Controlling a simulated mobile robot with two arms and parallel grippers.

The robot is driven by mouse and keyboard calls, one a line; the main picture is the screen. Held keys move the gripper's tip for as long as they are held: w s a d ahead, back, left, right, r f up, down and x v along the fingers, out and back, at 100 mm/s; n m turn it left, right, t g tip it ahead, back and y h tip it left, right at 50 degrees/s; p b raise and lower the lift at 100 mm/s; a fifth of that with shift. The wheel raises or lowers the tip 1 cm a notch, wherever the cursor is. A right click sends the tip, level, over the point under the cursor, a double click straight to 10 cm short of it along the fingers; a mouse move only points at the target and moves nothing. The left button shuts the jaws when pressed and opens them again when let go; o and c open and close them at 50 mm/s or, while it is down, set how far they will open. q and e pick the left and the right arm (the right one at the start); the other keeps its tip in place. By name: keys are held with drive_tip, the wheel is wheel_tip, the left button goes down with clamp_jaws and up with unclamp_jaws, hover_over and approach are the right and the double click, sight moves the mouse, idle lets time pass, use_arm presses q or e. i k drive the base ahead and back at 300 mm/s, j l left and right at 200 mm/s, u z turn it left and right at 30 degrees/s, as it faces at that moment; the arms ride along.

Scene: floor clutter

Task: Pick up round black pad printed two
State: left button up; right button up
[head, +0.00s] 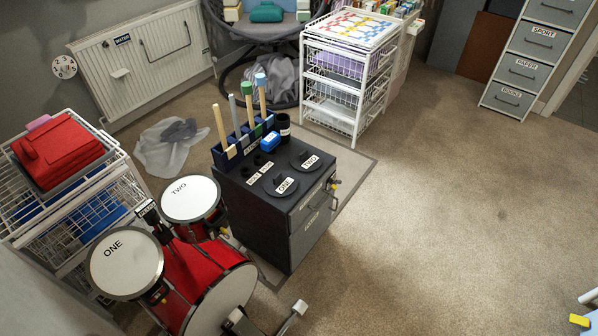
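The round black pad printed TWO (304,160) lies flat on top of a dark grey cabinet (290,215), towards its right back part. Its white label faces up. A matching round black pad printed ONE (281,185) lies nearer the front of the same top, apart from it. Nothing covers the TWO pad. Neither of my grippers can be made out in the head view.
A blue rack (248,144) with upright sticks and a small blue item (270,138) stand behind the pads. A red drum kit (190,270) crowds the cabinet's left. A white basket trolley (345,85) stands behind. Carpet (450,200) to the right is mostly clear.

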sight(304, 159)
drive_tip(key=i+l+u, duration=0.15)
drive_tip(key=i+l, duration=0.25)
drive_tip(key=i+l+u, duration=0.1)
drive_tip(key=i+l, duration=0.25)
drive_tip(key=l, duration=0.2)
drive_tip(key=i+l+u, duration=0.15)
drive_tip(key=i+l, duration=0.2)
drive_tip(key=l, duration=0.15)
drive_tip(key=u, duration=1.15)
